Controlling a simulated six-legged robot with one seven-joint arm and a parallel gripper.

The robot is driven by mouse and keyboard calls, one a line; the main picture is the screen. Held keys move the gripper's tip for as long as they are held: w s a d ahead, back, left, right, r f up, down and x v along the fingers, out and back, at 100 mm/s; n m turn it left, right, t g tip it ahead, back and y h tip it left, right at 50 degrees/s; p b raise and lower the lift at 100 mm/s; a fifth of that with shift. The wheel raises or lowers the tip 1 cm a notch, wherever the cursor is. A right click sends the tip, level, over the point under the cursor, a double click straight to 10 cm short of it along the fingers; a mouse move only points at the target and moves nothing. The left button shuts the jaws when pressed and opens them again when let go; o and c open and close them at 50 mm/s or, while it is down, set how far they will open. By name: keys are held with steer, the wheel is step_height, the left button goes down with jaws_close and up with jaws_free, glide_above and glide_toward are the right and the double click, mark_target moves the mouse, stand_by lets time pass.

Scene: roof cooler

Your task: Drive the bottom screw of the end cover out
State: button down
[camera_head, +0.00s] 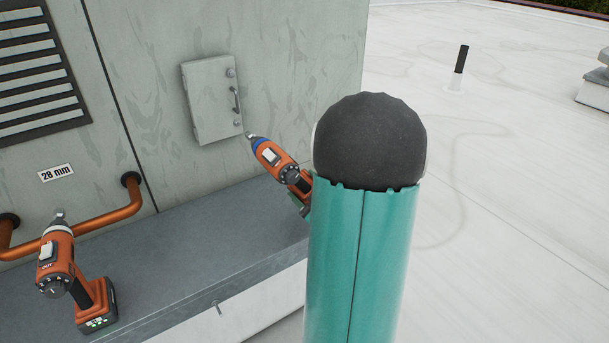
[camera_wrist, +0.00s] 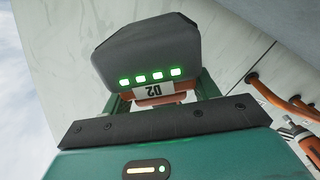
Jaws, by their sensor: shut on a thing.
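The end cover (camera_head: 208,105) is a small grey panel on the grey-green wall in the head view, with a dark handle (camera_head: 235,99) near its right edge. A screw (camera_head: 230,72) shows at its upper right, and the bottom screw (camera_head: 238,123) at its lower right. My gripper (camera_wrist: 160,98) is shut on an orange power driver (camera_head: 274,161) with a blue collar. The driver's bit end is at the cover's lower right corner, close to the bottom screw; I cannot tell whether they touch. Its grey battery (camera_wrist: 160,45), labelled D2, shows in the wrist view. My arm hides most of the grip.
A second orange driver (camera_head: 60,262) with a light collar stands on the grey ledge (camera_head: 185,235) at lower left. A copper pipe (camera_head: 105,218), a 28 mm label (camera_head: 56,173) and a louvre (camera_head: 38,75) are left.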

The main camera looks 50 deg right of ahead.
steer(key=shift+x, duration=2.85)
steer(key=shift+x, duration=1.15)
stand_by(0.4)
steer(key=shift+s+a+r, duration=0.1)
steer(key=shift+s, duration=0.3)
stand_by(1.5)
steer(key=shift+v, duration=3.45)
